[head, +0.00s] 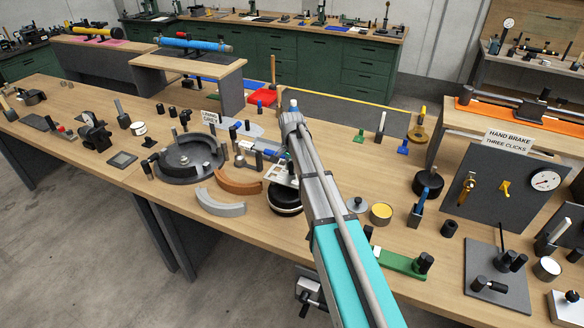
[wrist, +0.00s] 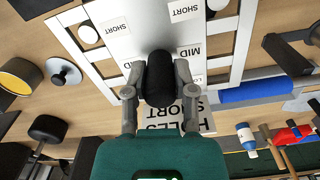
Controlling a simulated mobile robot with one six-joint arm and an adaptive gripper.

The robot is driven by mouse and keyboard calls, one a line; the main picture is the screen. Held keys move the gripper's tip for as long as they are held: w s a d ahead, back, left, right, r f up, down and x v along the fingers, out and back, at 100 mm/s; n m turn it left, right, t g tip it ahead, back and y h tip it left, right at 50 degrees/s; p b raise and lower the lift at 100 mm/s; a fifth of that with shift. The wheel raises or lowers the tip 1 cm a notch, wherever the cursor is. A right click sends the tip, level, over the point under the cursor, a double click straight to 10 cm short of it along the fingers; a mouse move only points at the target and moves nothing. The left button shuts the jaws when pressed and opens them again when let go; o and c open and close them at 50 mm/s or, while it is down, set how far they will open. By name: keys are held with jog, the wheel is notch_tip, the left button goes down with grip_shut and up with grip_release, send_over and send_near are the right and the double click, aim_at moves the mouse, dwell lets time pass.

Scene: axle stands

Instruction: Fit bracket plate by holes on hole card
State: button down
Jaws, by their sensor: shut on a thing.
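In the wrist view my gripper (wrist: 160,72) is shut on a black rounded knob (wrist: 160,84), with one finger on each side. The knob hides what is directly beneath it. I cannot clearly tell the bracket plate from the card, nor whether the two touch. A sign (wrist: 193,125) ending in SHORT is partly covered by my gripper. In the head view part of the white card (head: 281,173) shows left of my arm, which hides the gripper.
Around the card in the head view are an orange-brown curved block (head: 238,181), a grey curved block (head: 220,203) and a yellow-topped tin (head: 381,213). A blue bar (wrist: 255,90) lies beside the card in the wrist view.

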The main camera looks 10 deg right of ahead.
aim_at(292, 174)
jog(key=shift+f+b, duration=1.55)
jog(key=shift+f, duration=0.1)
jog(key=shift+c, duration=1.8)
grip_release()
jog(key=shift+r, duration=0.15)
notch_tip(292, 174, up, 14)
jog(key=p, duration=1.4)
jog(key=shift+r, duration=0.15)
jog(key=s+f+n+b, duration=0.3)
jog(key=s+f+b, duration=0.1)
jog(key=s, duration=0.5)
jog(key=s+f+n+b, duration=0.3)
jog(key=s+f+b, duration=0.2)
jog(key=s, duration=0.5)
jog(key=s+f+n+b, duration=0.3)
jog(key=s+f+b, duration=0.1)
jog(key=s, duration=0.6)
jog(key=shift+d+f, duration=0.4)
jog(key=shift+d, duration=0.05)
